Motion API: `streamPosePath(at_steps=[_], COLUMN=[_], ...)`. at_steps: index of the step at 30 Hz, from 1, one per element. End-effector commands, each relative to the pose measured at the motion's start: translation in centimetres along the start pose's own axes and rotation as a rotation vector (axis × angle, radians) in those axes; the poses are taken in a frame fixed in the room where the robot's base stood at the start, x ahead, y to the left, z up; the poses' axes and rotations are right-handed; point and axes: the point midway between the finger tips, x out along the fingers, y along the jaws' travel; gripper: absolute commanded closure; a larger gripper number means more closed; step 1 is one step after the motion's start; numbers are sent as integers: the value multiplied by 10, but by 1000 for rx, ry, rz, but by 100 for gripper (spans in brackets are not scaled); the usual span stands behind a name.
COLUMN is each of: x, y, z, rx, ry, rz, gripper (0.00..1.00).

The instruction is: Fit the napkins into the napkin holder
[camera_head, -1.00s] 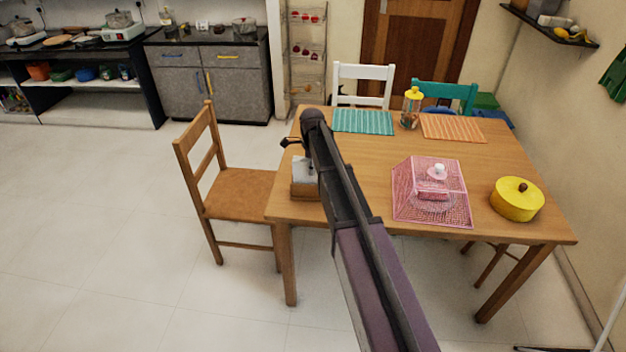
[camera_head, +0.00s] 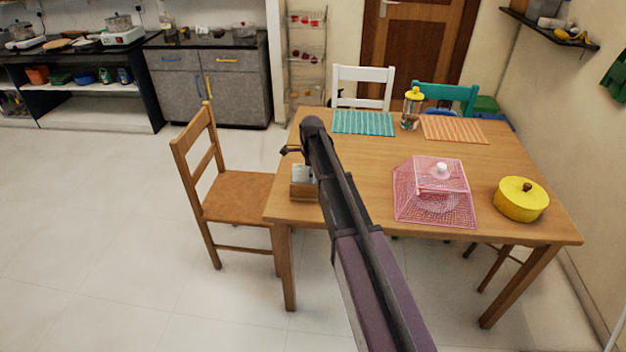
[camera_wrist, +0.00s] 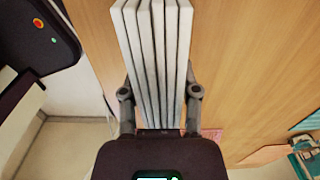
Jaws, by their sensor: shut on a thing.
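The napkins are a stack of several white sheets (camera_wrist: 150,45), standing between the two fingers of my gripper (camera_wrist: 160,95) in the wrist view. My gripper is shut on them. In the head view a white patch of napkins (camera_head: 301,174) shows just above the wooden napkin holder (camera_head: 304,193), at the table's left front edge. My arm hides the right side of both. I cannot tell how deep the napkins sit in the holder. The holder is not clearly seen in the wrist view.
The wooden table (camera_head: 365,185) also bears a pink mesh cover (camera_head: 415,205), a yellow pot (camera_head: 520,200), a yellow-lidded jar (camera_head: 412,108), a teal mat (camera_head: 363,123) and an orange mat (camera_head: 455,130). A wooden chair (camera_head: 235,197) stands at the left side.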

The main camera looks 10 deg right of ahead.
Motion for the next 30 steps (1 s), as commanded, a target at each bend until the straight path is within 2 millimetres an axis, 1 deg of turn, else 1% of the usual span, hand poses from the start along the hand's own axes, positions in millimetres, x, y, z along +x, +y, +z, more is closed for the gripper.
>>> streamPosePath(at_steps=[1, 11, 16, 17, 18, 20, 21, 30], x=[3, 2, 6, 6, 5, 5, 5, 5], y=[0, 0, 0, 0, 0, 0, 0, 0], z=[0, 0, 0, 0, 0, 0, 0, 0], rx=[0, 0, -1, -1, -1, -1, -1, -1], ry=[0, 0, 0, 0, 0, 0, 0, 0], rz=[0, 0, 0, 0, 0, 0, 0, 0], gripper=[100, 100, 100, 55, 43, 26, 24, 24])
